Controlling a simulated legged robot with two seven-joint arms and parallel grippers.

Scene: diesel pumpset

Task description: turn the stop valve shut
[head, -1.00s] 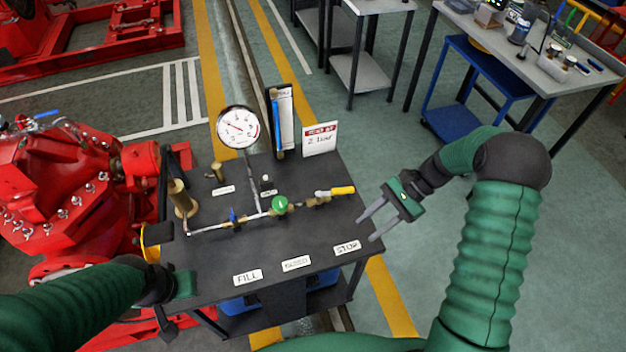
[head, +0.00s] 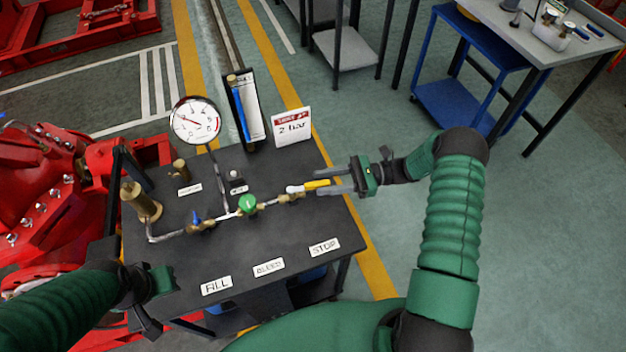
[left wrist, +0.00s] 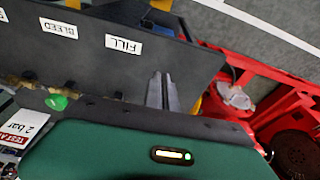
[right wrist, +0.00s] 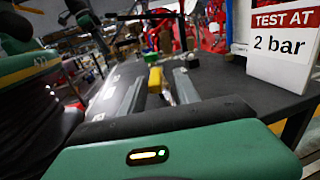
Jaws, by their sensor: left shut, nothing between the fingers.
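The stop valve's yellow lever (head: 317,184) is at the right end of the brass pipe line, roughly in line with the pipe, behind the STOP label (head: 324,247). My right gripper (head: 321,181) is open, its fingers pointing left along both sides of the lever's free end. In the right wrist view the yellow lever (right wrist: 155,80) shows between the two fingers; I cannot tell whether they touch it. My left gripper (left wrist: 160,90) is shut and empty near the bench's front-left edge, by the FILL label (left wrist: 124,44).
On the black bench (head: 270,225) are a green round knob (head: 247,203), a blue handle (head: 196,217), a pressure gauge (head: 195,121) and a "TEST AT 2 bar" sign (head: 293,127). A red pump (head: 45,195) stands left. The bench front is clear apart from labels.

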